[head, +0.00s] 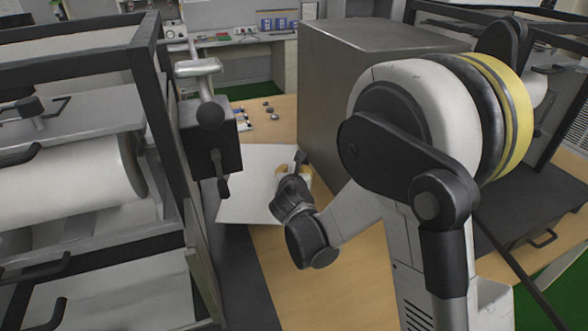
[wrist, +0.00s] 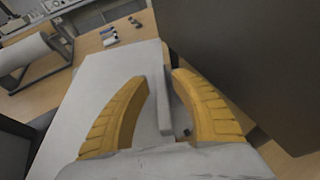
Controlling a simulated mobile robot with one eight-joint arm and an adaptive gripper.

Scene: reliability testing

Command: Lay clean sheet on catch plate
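A flat pale panel (head: 240,190) lies on the wooden table in the head view, and it also fills the middle of the wrist view (wrist: 115,80). I cannot tell whether it is the catch plate, the sheet, or one on the other. My gripper (head: 294,170) is over its right part. In the wrist view, the yellow fingers of my gripper (wrist: 160,77) stand apart, open. A narrow grey upright strip (wrist: 163,100) shows between them, with gaps on both sides. A small dark piece (head: 300,157) shows by the fingertips in the head view.
A large grey box (head: 335,100) stands close on the right of my gripper. A dark-framed rack with a white roll (head: 70,180) stands on the left.

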